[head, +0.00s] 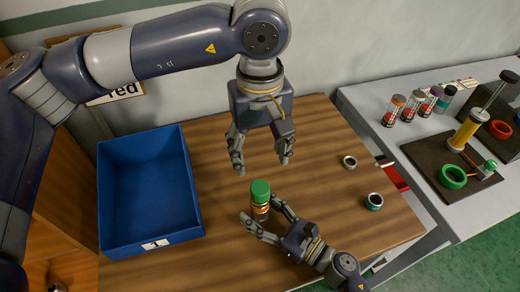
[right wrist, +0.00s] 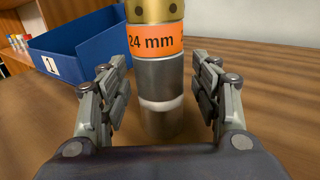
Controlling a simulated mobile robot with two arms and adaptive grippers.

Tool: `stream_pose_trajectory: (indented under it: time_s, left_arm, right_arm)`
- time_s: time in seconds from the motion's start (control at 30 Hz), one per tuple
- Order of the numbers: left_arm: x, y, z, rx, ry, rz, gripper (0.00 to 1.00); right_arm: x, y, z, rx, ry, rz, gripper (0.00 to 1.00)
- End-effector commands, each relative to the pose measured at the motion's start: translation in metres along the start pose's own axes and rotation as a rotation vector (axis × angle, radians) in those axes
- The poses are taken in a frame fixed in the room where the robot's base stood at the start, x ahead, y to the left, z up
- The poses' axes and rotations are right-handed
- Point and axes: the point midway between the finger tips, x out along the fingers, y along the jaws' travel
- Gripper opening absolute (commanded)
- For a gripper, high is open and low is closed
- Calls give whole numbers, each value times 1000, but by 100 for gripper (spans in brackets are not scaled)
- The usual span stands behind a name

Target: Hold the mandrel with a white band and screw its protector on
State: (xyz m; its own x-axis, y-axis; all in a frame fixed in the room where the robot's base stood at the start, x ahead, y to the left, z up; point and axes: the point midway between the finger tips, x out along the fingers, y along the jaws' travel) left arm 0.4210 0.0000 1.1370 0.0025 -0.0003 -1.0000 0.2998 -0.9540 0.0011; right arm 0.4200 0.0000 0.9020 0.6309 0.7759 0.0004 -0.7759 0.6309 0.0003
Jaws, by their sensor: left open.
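The mandrel (head: 261,209) stands upright on the wooden table with a green cap-like top (head: 260,188). In the right wrist view the mandrel (right wrist: 158,85) shows a brass collar, an orange "24 mm" label, a grey metal body and a white band (right wrist: 160,104) low down; its top is cut off. My right gripper (right wrist: 160,90) is open, its fingers on either side of the mandrel with a gap at each side. My left gripper (head: 261,164) is open and empty, pointing down just above the green top. I cannot tell whether the green top is screwed tight.
A blue bin (head: 150,190) stands left on the table. A dark ring (head: 350,162) and a teal-sided ring (head: 373,202) lie to the right. A grey side table holds several small banded cylinders (head: 415,103) and a dark board (head: 450,180) with a yellow post and green ring.

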Motion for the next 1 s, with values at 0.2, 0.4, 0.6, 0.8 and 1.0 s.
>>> stream_pose_trajectory:
  time_s: [0.2, 0.4, 0.6, 0.8, 1.0]
  left_arm:
    - [0, 0, 0, 0, 0, 0, 58]
    - [0, 0, 0, 0, 0, 0, 58]
    - [0, 0, 0, 0, 0, 0, 58]
    - [0, 0, 0, 0, 0, 0, 58]
    - [0, 0, 0, 0, 0, 0, 58]
  right_arm:
    - [-2, 0, 0, 0, 1, 0, 58]
    - [-26, 0, -2, 1, 4, 0, 58]
    - [-70, 0, -1, 1, 4, 0, 58]
    - [-105, 0, -1, 1, 3, 0, 58]
    - [-119, 0, 0, 0, 0, 0, 58]
